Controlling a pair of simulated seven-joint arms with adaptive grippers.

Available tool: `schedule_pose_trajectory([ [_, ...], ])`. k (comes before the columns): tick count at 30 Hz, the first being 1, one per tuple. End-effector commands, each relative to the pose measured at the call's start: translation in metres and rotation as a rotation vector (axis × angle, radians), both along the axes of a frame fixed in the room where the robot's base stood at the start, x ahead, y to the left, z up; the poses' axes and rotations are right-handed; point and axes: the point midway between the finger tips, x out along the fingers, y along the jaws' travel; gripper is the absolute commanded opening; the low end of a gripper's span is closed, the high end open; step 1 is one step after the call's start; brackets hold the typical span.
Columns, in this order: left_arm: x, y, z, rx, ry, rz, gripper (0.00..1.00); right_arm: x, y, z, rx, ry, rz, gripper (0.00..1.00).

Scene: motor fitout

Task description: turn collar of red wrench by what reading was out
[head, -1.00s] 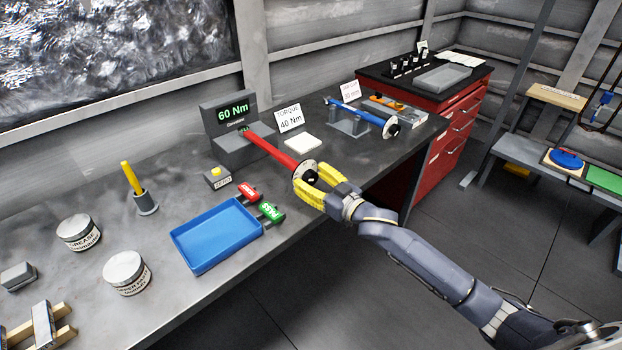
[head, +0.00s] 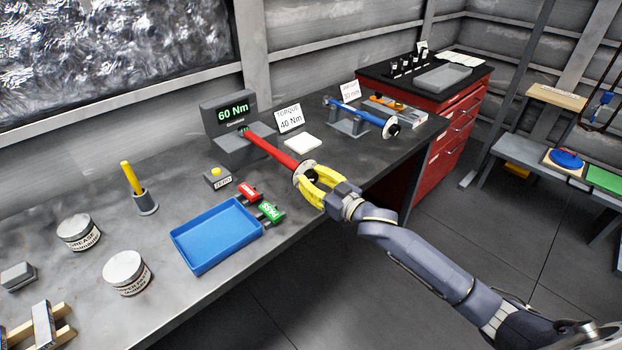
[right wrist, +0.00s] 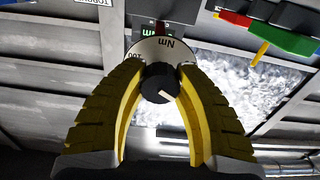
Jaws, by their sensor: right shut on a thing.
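The red wrench (head: 268,148) sits with its far end in the grey tester, whose display (head: 233,113) reads 60 Nm. Its near end has a round white scale disc (head: 302,168) and a black collar knob. In the right wrist view the black collar (right wrist: 160,83) has a white mark, and the disc (right wrist: 163,50) behind it shows "Nm" and "100". My right gripper (head: 306,178) has its yellow fingers around the collar and is shut on it; the fingers hide part of the collar in the head view. A card (head: 290,118) beside the tester reads TORQUE 40 Nm. My left gripper is out of view.
A yellow-button box (head: 217,177), a blue tray (head: 215,235) and red and green tags (head: 271,211) lie left of the wrench. A blue wrench (head: 355,112) rests on a stand to the right. The bench front edge runs below my right arm.

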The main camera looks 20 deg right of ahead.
Motion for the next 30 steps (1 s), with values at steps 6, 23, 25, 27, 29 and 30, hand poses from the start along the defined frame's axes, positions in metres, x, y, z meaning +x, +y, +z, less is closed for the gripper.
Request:
schedule_pose_trajectory([
  [6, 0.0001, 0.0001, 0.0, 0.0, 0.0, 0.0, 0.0, 0.0001, -0.0001, -0.0009, -0.033, -0.014, 0.0, 0.01],
  [23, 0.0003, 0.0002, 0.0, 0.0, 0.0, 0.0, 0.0, 0.0004, -0.0011, -0.0013, -0.437, -0.213, -0.001, 0.01],
  [25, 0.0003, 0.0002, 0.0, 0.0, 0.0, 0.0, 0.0, 0.0005, -0.001, -0.0013, -0.496, -0.242, 0.0, 0.01],
  [27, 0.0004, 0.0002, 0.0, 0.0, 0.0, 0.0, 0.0, 0.0007, -0.0013, -0.001, -0.555, -0.271, -0.001, 0.01],
  [29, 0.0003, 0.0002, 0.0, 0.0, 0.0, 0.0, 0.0, 0.0008, -0.0017, -0.001, -0.603, -0.295, -0.001, 0.01],
  [30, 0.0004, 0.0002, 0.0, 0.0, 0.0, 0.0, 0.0, 0.0007, -0.0017, -0.0011, -0.634, -0.311, -0.001, 0.01],
])
